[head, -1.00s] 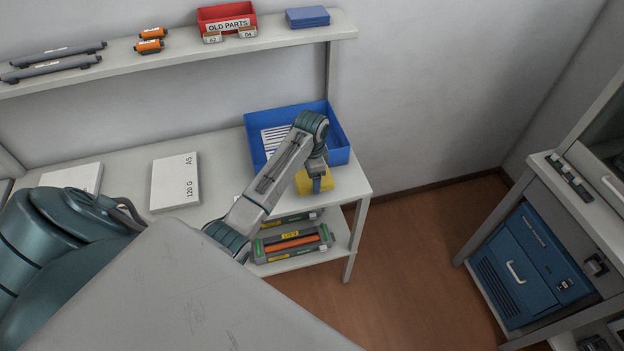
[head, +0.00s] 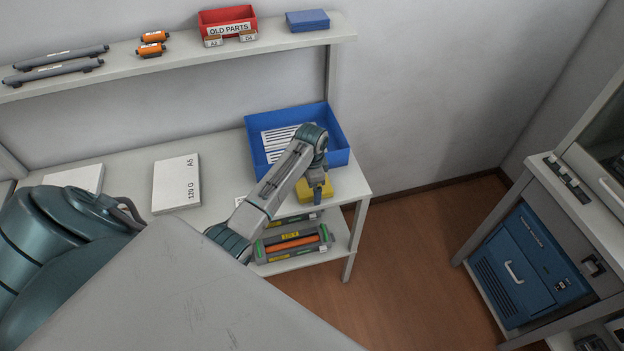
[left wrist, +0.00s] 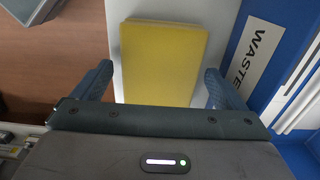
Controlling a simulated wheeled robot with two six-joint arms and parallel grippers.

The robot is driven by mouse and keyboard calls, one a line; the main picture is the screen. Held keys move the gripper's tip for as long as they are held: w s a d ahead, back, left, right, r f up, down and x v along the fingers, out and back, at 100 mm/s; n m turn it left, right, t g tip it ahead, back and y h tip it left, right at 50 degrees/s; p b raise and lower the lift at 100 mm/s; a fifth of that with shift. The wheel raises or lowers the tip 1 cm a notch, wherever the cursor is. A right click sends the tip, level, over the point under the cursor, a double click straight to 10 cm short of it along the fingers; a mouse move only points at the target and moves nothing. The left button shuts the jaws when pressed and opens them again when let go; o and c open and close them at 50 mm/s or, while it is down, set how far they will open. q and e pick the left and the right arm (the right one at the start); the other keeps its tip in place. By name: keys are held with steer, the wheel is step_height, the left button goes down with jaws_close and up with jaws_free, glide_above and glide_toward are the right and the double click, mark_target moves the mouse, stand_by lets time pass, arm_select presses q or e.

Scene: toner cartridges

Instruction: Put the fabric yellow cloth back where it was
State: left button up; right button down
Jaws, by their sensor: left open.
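The yellow cloth (head: 325,187) lies on the table's right end, in front of the blue bin. In the left wrist view the cloth (left wrist: 162,62) is a flat folded yellow block lying between and ahead of the two fingers. My left gripper (head: 317,196) points down over the cloth in the head view and partly hides it. In the left wrist view my left gripper (left wrist: 158,88) is open, one finger on each side of the cloth. I cannot tell whether the fingers touch it. My right gripper is not in view.
A blue bin (head: 341,157) stands right behind the cloth; its label (left wrist: 257,50) reads WASTE. The table edge (head: 362,195) and a drop to the floor are close on the right. A lower shelf (head: 338,250) holds toner cartridges (head: 293,241). A paper pack (head: 176,182) lies further left.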

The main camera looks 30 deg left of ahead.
arm_select(q)
step_height(320, 180, up, 12)
steer(key=b, duration=0.1)
steer(key=shift+r+b, duration=0.15)
steer(key=shift+b, duration=0.25)
